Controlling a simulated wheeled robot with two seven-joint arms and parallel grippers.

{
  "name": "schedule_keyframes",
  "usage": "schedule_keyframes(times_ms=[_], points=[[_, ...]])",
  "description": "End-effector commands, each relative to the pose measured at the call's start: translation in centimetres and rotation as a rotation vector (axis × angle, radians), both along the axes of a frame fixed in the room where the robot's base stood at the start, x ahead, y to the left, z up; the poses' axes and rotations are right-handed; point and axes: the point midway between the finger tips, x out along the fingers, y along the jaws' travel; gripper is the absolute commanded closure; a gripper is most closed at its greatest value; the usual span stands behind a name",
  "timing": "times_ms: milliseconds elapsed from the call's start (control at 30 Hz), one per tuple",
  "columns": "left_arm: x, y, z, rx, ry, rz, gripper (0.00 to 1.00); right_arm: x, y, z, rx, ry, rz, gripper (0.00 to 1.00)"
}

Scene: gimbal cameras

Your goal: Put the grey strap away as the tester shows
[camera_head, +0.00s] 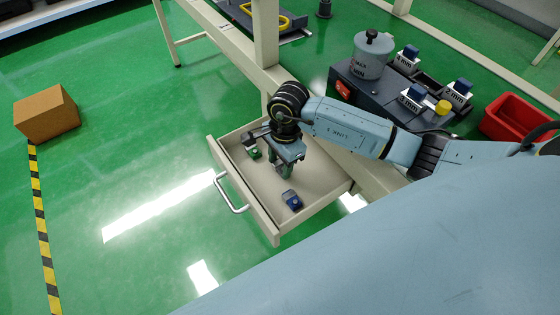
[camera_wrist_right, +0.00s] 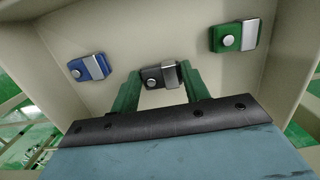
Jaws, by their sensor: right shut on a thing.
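My right gripper (camera_head: 282,170) reaches down into an open beige drawer (camera_head: 318,206). In the right wrist view it is shut on the grey strap (camera_wrist_right: 152,77), a small dark-grey piece with a round button and a pale band, low over the drawer floor. Any gap below the strap is hard to tell. The blue strap (camera_head: 291,199) lies nearer the drawer front and the green strap (camera_head: 251,152) lies at the left. Both also show in the right wrist view, blue (camera_wrist_right: 88,67) at left, green (camera_wrist_right: 235,37) at right. My left gripper is not in view.
A dark bench unit (camera_head: 362,93) carries a grey canister (camera_head: 371,56), several labelled white blocks with blue tops and a yellow knob (camera_head: 442,107). A red bin (camera_head: 508,117) stands at right. A cardboard box (camera_head: 47,113) sits on the green floor at left. The drawer handle (camera_head: 230,196) sticks out.

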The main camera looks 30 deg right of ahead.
Motion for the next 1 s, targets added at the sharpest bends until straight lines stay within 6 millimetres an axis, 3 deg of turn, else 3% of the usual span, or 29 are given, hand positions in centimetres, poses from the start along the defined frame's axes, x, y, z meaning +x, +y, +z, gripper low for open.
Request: schedule_keyframes(times_ms=[200, 233, 367, 800, 1000], points=[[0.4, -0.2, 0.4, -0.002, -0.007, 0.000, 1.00, 0.0, 0.0, -0.3, -0.001, 0.000, 0.000, 1.00], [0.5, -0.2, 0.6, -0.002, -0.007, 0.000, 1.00, 0.0, 0.0, -0.3, -0.001, 0.000, 0.000, 0.52], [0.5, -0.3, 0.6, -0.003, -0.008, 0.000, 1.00, 0.0, 0.0, -0.3, -0.001, 0.000, 0.000, 0.35], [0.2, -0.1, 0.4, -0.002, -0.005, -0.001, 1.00, 0.0, 0.0, 0.1, 0.000, 0.000, 0.000, 0.33], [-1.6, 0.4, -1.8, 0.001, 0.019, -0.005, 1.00, 0.1, -0.5, 3.8, -0.003, -0.004, 0.002, 0.33]])
